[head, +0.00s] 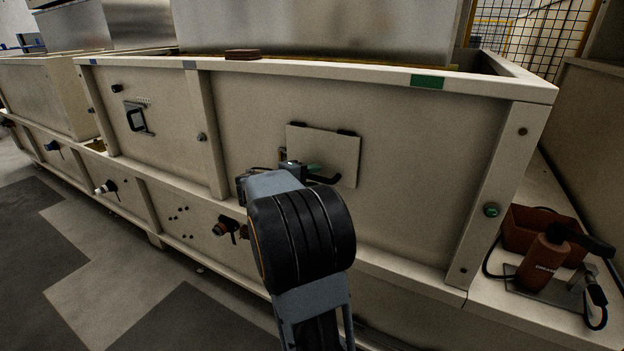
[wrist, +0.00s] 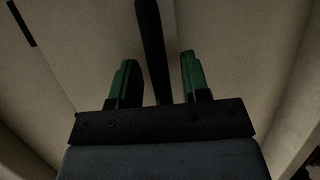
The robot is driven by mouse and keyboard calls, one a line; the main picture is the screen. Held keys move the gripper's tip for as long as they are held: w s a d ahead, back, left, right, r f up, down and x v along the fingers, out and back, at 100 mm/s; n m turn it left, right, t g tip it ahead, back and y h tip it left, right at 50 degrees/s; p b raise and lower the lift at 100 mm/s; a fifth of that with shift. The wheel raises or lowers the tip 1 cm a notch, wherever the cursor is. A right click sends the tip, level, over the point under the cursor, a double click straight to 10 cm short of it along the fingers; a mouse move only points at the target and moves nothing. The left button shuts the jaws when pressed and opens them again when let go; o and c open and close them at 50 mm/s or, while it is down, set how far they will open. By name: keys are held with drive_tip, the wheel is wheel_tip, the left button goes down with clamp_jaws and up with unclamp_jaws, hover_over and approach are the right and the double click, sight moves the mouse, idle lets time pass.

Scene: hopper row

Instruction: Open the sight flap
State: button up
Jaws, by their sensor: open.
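The sight flap (head: 335,143) is a pale rectangular plate on the hopper's front wall, with dark hinges along its top edge. It appears to lie flat against the wall. A black handle (head: 326,179) shows at its lower part, partly hidden by my gripper (head: 308,169). In the wrist view, my gripper (wrist: 157,72) has its two green fingers apart, with the black handle bar (wrist: 150,38) running between them. Gaps show on both sides of the bar, so the fingers do not appear to grip it. The flap's lower left corner is hidden behind my arm.
A green label (head: 427,81) marks the hopper's top rim. A brown block (head: 243,54) lies on the rim. An orange device (head: 541,262) with black cables stands on the ledge at right, beside a rust-coloured bin (head: 520,225). Another hopper panel with a black handle (head: 137,119) is at left.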

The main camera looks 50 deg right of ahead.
drive_tip(key=shift+d, duration=0.1)
drive_tip(key=shift+c, duration=0.2)
clamp_jaws()
idle(0.4)
